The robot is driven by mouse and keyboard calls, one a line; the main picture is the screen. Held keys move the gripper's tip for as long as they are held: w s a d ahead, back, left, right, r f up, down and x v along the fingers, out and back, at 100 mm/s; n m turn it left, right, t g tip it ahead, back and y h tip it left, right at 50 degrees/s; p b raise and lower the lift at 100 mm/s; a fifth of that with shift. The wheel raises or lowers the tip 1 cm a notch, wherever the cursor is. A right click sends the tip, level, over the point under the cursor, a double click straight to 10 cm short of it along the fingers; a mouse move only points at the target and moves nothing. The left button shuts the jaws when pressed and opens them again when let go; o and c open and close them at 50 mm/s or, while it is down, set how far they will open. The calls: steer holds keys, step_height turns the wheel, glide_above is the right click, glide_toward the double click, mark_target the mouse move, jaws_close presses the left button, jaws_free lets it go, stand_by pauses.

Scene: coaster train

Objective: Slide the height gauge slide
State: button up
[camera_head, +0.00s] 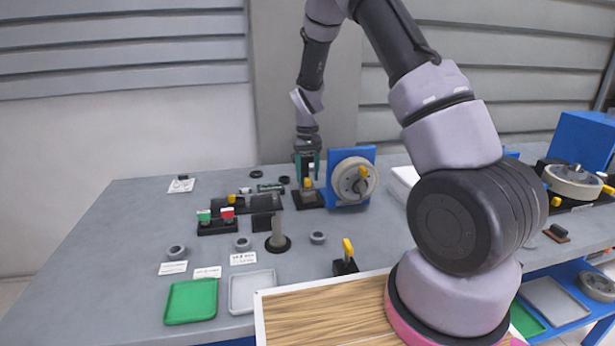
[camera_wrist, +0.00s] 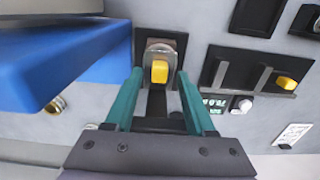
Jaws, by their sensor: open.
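The height gauge appears to be the black-based fixture (camera_head: 307,198) with a yellow slide knob (camera_head: 308,183) on the grey bench. In the wrist view the yellow knob (camera_wrist: 159,71) sits in front of a grey metal piece (camera_wrist: 160,50) on the black base. My gripper (camera_head: 307,174) is above the fixture, pointing down. In the wrist view its two teal fingers (camera_wrist: 159,76) are open, one on each side of the yellow knob, with visible gaps. I cannot tell whether the fingertips are level with the knob. Nothing is held.
A blue stand with a wheel (camera_head: 354,180) is close on the right; its blue panel (camera_wrist: 60,70) fills the wrist view's left. Black blocks (camera_head: 262,203) and red and green buttons (camera_head: 217,217) lie to the left. Green (camera_head: 191,301) and grey (camera_head: 252,290) trays sit in front.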

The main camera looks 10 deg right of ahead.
steer(key=shift+f, duration=0.5)
steer(key=shift+c, duration=0.3)
jaws_close()
steer(key=shift+r, duration=0.15)
stand_by(0.7)
